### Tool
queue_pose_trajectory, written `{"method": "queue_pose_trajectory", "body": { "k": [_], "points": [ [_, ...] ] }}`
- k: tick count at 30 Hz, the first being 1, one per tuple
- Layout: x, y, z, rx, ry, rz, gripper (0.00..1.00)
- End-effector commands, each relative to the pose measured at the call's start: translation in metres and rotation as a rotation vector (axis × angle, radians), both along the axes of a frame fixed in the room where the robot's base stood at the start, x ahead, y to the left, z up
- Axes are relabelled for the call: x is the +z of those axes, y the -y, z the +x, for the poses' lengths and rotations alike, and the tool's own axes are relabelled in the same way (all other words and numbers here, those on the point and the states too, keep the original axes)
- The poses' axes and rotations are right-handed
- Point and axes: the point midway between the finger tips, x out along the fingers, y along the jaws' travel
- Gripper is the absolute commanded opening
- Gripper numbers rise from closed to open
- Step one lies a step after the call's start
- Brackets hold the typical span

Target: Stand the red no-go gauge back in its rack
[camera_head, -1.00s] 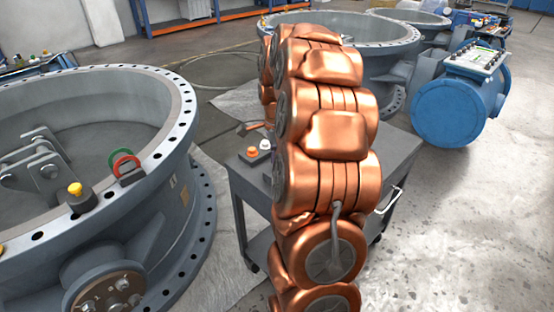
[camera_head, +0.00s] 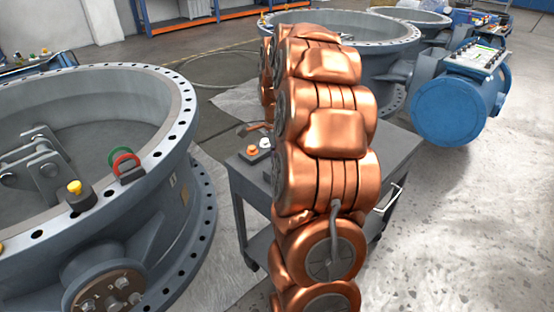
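A red ring-shaped gauge (camera_head: 129,156) and a green ring (camera_head: 113,155) stand close together on the rim of the large grey valve body at the left. A small dark block (camera_head: 131,175) is at the foot of the rings; I cannot tell whether the red one sits in it or leans against it. My copper-coloured arm rises through the middle of the view. My gripper is not visible, and my arm hides part of the cart behind it.
A yellow-knobbed plug (camera_head: 75,190) on a dark block stands on the same flange rim (camera_head: 172,140). A grey cart (camera_head: 243,181) behind my arm carries orange-topped (camera_head: 252,150) and white-topped pieces. A blue cylinder (camera_head: 452,110) stands at right. The floor at lower right is clear.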

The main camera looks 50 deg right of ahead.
Motion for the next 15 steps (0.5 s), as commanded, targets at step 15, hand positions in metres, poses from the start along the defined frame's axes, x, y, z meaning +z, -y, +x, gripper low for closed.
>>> {"method": "queue_pose_trajectory", "body": {
  "k": [15],
  "points": [
    [0.0,0.0,0.0,0.0,0.0,0.0,0.56]
  ]
}}
